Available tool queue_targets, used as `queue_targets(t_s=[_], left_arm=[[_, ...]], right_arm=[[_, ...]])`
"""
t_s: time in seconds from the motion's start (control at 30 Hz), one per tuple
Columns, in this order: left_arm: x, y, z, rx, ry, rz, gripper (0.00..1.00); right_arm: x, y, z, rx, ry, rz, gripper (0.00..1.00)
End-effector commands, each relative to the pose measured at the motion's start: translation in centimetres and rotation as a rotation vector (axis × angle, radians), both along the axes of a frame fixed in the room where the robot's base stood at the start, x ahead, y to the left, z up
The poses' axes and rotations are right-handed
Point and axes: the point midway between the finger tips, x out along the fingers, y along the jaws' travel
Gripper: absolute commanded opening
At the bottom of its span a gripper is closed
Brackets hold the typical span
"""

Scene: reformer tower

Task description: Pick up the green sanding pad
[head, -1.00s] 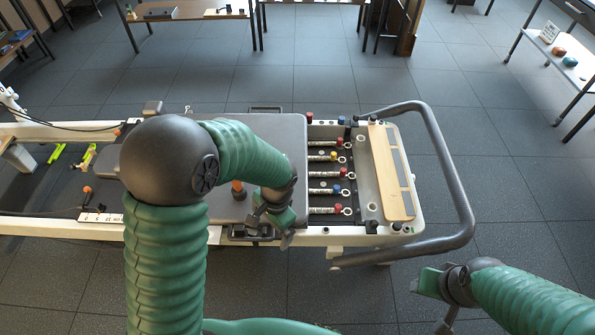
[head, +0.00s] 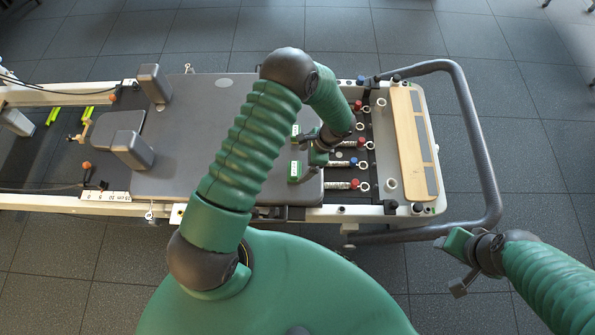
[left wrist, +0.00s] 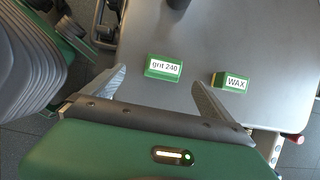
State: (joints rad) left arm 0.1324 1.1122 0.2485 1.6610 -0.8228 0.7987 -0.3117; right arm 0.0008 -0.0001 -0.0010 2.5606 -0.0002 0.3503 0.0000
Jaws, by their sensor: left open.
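The green sanding pad (head: 294,171) lies on the grey carriage near its front right edge in the head view. In the left wrist view the pad (left wrist: 164,68) carries a white label reading "grit 240". My left gripper (head: 308,158) is over the carriage just right of the pad. In the left wrist view its fingers (left wrist: 158,76) are spread and empty, with the pad in the picture between and just beyond the tips.
A green block labelled "WAX" (left wrist: 232,82) lies beside the pad, farther back in the head view (head: 296,131). Springs with coloured knobs (head: 343,164) lie right of the carriage (head: 200,110). Grey shoulder blocks (head: 132,150) stand on the left. A wooden footplate (head: 411,140) and curved bar (head: 478,150) are right.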

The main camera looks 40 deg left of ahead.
Motion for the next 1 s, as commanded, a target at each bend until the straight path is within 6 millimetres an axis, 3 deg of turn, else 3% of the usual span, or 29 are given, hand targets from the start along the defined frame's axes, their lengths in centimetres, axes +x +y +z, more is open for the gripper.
queue_targets(t_s=[0.03,0.23,0.43,0.73,1.0], left_arm=[[-0.3,0.5,-1.3,-0.001,0.002,0.004,0.96],[-0.6,1.2,-3.3,0.000,0.000,0.003,0.96],[-0.7,2.0,-6.7,0.005,0.000,0.003,0.96],[-0.9,2.6,-7.5,0.001,-0.003,0.003,0.96],[-0.9,2.5,-7.5,0.002,-0.003,0.003,0.62]], right_arm=[[0.0,0.0,-0.5,0.000,0.000,0.001,0.47],[0.0,0.1,-0.9,0.001,-0.001,0.002,0.47],[0.0,0.1,-2.1,0.001,-0.001,0.002,0.47],[0.0,0.1,-2.2,0.000,-0.001,0.001,0.47],[0.0,0.1,-2.2,0.001,-0.001,0.002,0.47]])
